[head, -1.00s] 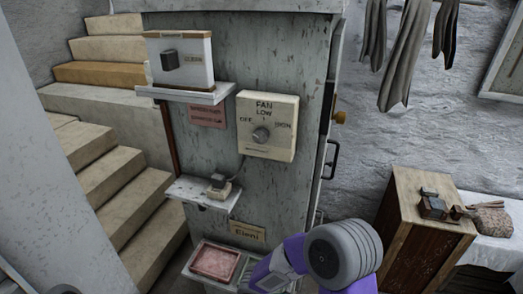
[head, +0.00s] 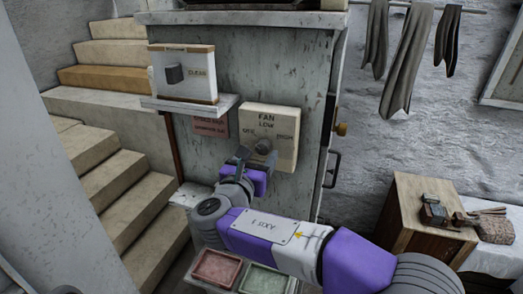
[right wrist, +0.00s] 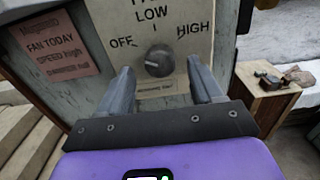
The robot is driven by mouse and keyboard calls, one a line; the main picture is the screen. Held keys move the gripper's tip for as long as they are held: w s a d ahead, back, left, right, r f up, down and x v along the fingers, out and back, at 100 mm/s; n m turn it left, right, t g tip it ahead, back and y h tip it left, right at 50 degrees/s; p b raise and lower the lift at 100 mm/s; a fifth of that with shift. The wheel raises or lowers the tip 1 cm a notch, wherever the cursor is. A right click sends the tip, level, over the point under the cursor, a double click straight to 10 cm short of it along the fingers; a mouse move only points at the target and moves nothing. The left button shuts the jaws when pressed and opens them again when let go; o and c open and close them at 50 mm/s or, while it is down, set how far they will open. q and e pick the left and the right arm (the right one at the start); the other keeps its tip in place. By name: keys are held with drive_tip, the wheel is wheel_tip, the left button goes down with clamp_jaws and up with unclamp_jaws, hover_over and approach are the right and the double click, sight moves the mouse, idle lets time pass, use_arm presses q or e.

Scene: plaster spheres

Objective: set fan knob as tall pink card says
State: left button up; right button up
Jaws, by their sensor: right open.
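The fan panel (head: 284,125) is a cream box on the grey cabinet, marked OFF, LOW and HIGH from left to right. Its round grey knob (head: 264,145) also shows in the right wrist view (right wrist: 158,60); I cannot tell its pointer direction for certain. A pink card (head: 211,127) is left of the panel; in the right wrist view the card (right wrist: 62,48) reads "FAN TODAY" and "SPEED High", its smaller lines unclear. My right gripper (right wrist: 160,70) is open and empty, fingers either side of the knob in that view, apparently short of it. My left gripper is out of view.
A shelf (head: 185,103) above the card holds a white box with a dark knob (head: 174,74). Red (head: 216,266) and green (head: 266,279) trays lie below my right arm. A wooden cabinet (head: 408,210) stands right, stairs (head: 120,190) left.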

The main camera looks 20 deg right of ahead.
sight(262, 151)
drive_tip(key=shift+x, duration=1.5)
drive_tip(key=c, duration=1)
